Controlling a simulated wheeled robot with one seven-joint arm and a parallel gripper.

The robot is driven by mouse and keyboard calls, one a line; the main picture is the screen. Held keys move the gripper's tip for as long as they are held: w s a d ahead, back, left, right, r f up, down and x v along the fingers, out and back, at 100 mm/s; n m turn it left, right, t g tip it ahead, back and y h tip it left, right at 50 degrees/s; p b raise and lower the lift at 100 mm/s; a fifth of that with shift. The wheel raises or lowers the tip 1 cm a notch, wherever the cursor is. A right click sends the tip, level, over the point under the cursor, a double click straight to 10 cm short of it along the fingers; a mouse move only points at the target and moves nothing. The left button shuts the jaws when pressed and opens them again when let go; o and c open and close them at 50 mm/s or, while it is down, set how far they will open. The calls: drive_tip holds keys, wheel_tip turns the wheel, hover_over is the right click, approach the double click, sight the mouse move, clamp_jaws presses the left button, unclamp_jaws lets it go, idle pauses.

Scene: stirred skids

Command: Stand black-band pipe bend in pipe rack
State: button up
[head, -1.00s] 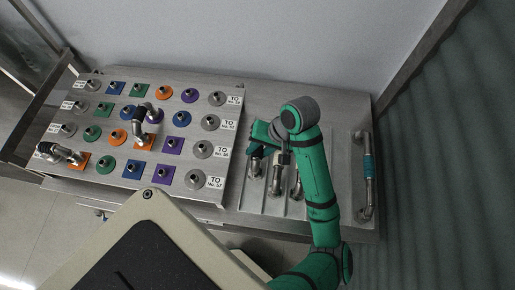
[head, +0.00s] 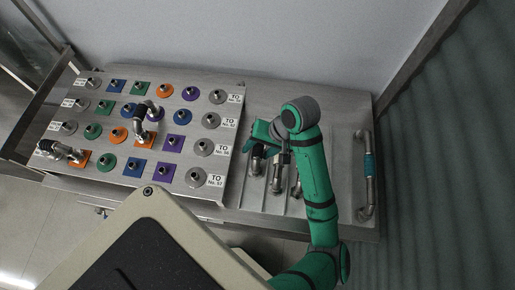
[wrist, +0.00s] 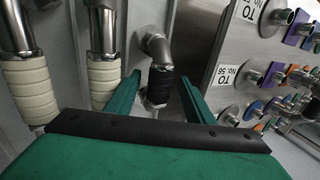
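The black-band pipe bend (wrist: 160,82) is a grey metal elbow with a black band, seen in the wrist view between my gripper's fingers. In the head view it is the leftmost of the pipes (head: 256,166) in the grooved metal bay, partly hidden by the gripper. My gripper (wrist: 160,98) has its green fingers apart, one on each side of the bend, with gaps visible; it also shows in the head view (head: 258,136). A panel (head: 165,98) with rows of pegs on coloured and grey plates lies left of the bay. Which part is the pipe rack is not marked.
Pipe bends (head: 148,112) (head: 60,150) sit on the panel. A wall (head: 260,40) rises behind.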

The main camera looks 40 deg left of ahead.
drive_tip(key=v, duration=1)
drive_tip(key=shift+r, duration=0.4)
drive_tip(key=shift+w+d, duration=0.1)
idle(0.7)
